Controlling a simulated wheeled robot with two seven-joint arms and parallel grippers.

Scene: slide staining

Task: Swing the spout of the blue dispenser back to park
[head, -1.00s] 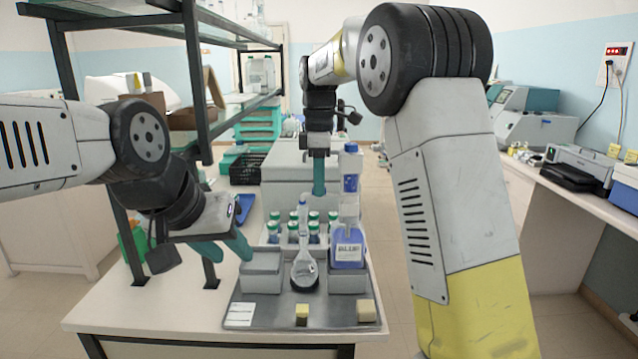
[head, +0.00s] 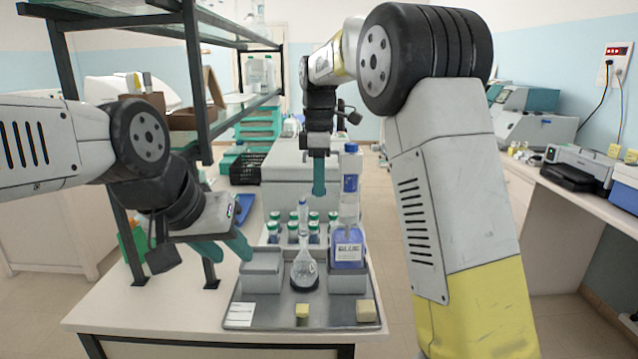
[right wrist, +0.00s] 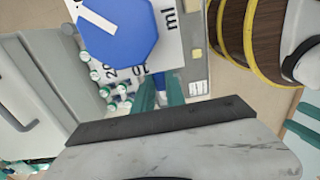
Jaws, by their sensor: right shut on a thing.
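The blue dispenser (head: 349,253) stands at the back right of the grey tray, a bottle of blue liquid with a white BLUE label and a tall head with a blue band. In the right wrist view its blue eight-sided top (right wrist: 120,35) fills the upper middle, beside printed "ml". My right gripper (head: 319,192) points down just left of the dispenser head. In the right wrist view its teal fingers (right wrist: 160,92) are shut on a small blue and white part, apparently the spout, mostly hidden. My left gripper (head: 237,259) is open and empty above the left of the bench.
The grey tray (head: 270,315) holds a round flask (head: 304,270), two grey bins (head: 262,272) (head: 346,281) and yellowish blocks (head: 302,310). Several green-capped bottles (head: 313,227) stand behind. Shelf posts rise at the left. The bench's front left is clear.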

